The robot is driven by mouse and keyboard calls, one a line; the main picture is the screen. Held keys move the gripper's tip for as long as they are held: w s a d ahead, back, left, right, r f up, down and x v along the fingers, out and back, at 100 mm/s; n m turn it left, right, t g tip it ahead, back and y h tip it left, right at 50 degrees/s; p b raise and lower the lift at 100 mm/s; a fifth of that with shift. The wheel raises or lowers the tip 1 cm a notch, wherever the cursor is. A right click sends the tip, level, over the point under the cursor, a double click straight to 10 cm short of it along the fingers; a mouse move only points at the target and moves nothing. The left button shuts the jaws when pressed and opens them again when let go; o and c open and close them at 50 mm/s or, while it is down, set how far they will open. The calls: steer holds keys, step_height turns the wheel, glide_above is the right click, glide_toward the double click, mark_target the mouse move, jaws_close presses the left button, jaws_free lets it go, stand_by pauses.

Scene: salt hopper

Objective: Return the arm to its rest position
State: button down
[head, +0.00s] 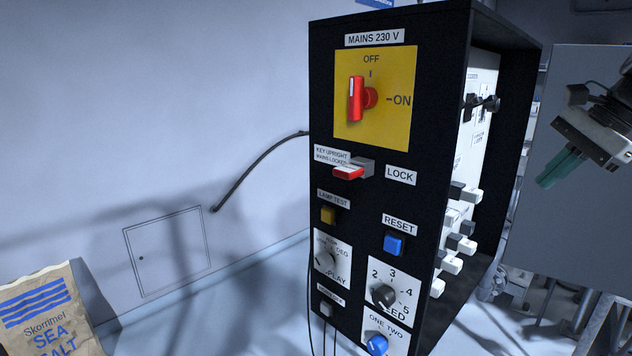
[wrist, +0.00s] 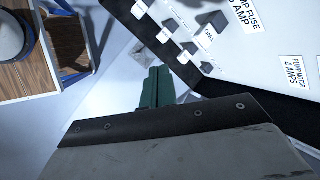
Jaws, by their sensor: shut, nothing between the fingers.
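My gripper (head: 560,168) is at the right of the head view, in front of a grey panel and to the right of the black control cabinet. Its green fingers are together with nothing between them, pointing down and left. In the wrist view the gripper (wrist: 158,72) shows its green fingers closed at the centre, beside the cabinet's white side panel. The gripper appears apart from the cabinet.
The black control cabinet (head: 424,180) has a red mains switch (head: 357,98) upright at OFF, and a red-and-white lock lever (head: 349,173). White breaker switches (head: 450,262) stick out from its side. A salt bag (head: 50,312) stands lower left.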

steer(key=s+a+f+n+g+h, duration=0.1)
steer(key=s+a+f+n+h, duration=0.1)
steer(key=s+a+f+n, duration=0.5)
steer(key=s+a+f+n+g+h, duration=0.1)
steer(key=s+a+f+n, duration=0.6)
steer(key=s, duration=0.7)
steer(key=shift+a+f+n+g+h, duration=0.35)
steer(key=shift+a+n+h, duration=0.25)
steer(key=shift+a+n, duration=0.4)
steer(key=shift+a, duration=0.1)
